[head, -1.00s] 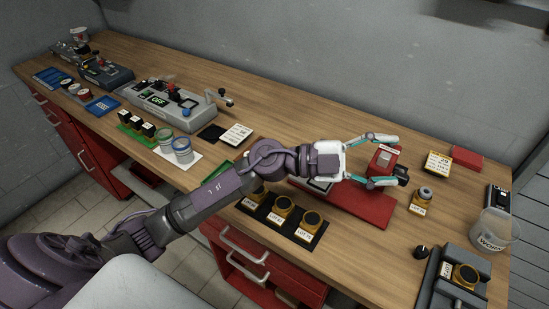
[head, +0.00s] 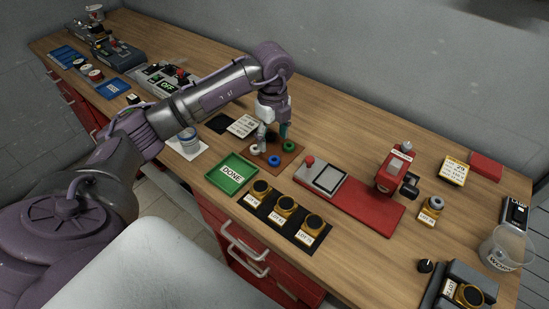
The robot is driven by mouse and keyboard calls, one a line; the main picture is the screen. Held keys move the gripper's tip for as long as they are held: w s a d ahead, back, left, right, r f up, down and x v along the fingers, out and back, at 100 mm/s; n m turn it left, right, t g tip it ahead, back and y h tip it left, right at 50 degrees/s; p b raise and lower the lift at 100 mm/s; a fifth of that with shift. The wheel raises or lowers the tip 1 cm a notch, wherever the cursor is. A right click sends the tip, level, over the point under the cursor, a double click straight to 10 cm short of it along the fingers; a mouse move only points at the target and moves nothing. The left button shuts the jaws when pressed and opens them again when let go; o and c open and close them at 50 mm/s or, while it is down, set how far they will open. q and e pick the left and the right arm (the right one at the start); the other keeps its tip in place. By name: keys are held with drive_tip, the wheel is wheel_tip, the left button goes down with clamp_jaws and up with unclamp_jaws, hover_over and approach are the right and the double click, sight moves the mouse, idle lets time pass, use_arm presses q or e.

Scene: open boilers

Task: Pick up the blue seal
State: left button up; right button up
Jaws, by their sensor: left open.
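The blue seal (head: 273,160) is a small ring on a brown mat (head: 285,164) near the middle of the bench. A white seal (head: 255,149) lies to its left and a green seal (head: 289,146) to its right on the same mat. My left gripper (head: 273,144) is open and points down over the mat, just behind the blue seal in the picture. Its fingers overlap the white and green seals in the view, and I cannot tell its exact height. Nothing shows between the fingers. My right gripper is out of view.
A green DONE tray (head: 231,174) is left of the mat. In front is a black strip (head: 268,218) with gold-rimmed LOT parts. A red base (head: 362,210) with a grey device and a red clamp stands to the right.

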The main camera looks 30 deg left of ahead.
sight(274, 159)
use_arm(q)
wheel_tip(274, 159, down, 3)
drive_tip(key=shift+r, duration=0.1)
drive_tip(key=shift+f+p, duration=0.25)
drive_tip(key=shift+p, duration=0.2)
drive_tip(key=f, duration=0.1)
drive_tip(key=f+p, duration=0.1)
drive_tip(key=f, duration=0.1)
drive_tip(key=shift+w+f+p, duration=0.25)
drive_tip(key=shift+f+p, duration=0.05)
drive_tip(key=shift+f, duration=0.55)
drive_tip(key=c, duration=0.8)
